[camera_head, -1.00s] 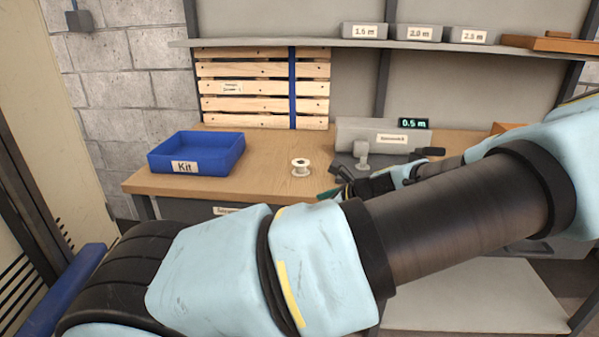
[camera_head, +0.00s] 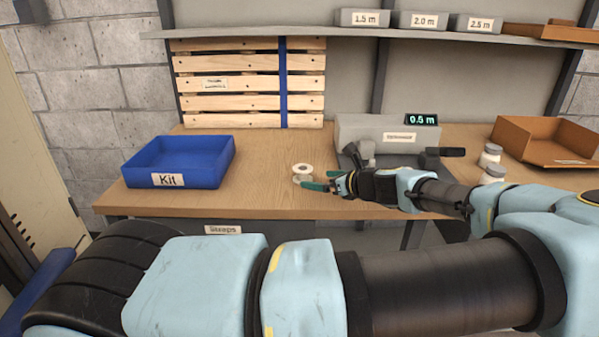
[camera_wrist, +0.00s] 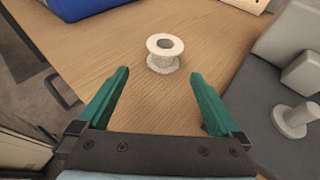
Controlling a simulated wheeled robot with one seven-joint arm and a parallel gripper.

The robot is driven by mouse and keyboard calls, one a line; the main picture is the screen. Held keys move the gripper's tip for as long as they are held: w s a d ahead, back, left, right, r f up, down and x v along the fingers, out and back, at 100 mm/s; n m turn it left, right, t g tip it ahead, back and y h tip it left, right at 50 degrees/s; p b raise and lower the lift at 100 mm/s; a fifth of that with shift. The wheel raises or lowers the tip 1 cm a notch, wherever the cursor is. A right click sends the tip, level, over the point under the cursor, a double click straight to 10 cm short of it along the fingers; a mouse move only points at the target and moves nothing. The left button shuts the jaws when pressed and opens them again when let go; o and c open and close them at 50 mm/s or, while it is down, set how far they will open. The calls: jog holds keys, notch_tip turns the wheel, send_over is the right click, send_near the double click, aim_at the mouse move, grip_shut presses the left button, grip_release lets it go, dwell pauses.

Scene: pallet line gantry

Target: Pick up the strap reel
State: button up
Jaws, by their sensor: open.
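The strap reel (camera_head: 303,169) is a small white spool standing upright on the wooden bench, right of the blue kit tray. My gripper (camera_head: 318,180) reaches in from the right, low over the bench, with its green fingers close to the reel and covering part of its lower side. In the wrist view the reel (camera_wrist: 164,53) stands beyond the fingertips, roughly centred between them. My gripper (camera_wrist: 160,75) is open and empty, with its two green fingers wide apart.
The blue tray labelled Kit (camera_head: 180,163) stands on the bench (camera_head: 250,202) to the left. A grey machine showing 0.5 m (camera_head: 375,132) stands behind my gripper. A brown open box (camera_head: 545,140) and small white jars (camera_head: 490,155) are at right. Bare bench lies between tray and reel.

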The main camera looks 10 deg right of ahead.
aim_at(309, 173)
jog(key=x, duration=0.2)
jog(key=shift+w+a+f, duration=0.1)
jog(key=shift+w, duration=0.25)
jog(key=w, duration=0.1)
jog(key=w+a+p, duration=0.1)
jog(key=w+p, duration=0.1)
jog(key=w, duration=0.1)
jog(key=shift+a+f, duration=0.3)
jog(key=shift+w+a+f, duration=0.1)
jog(key=shift+w+f, duration=0.15)
jog(key=shift+w, duration=0.1)
jog(key=c, duration=1.3)
jog(key=shift+c, duration=0.4)
jog(key=shift+r, duration=0.1)
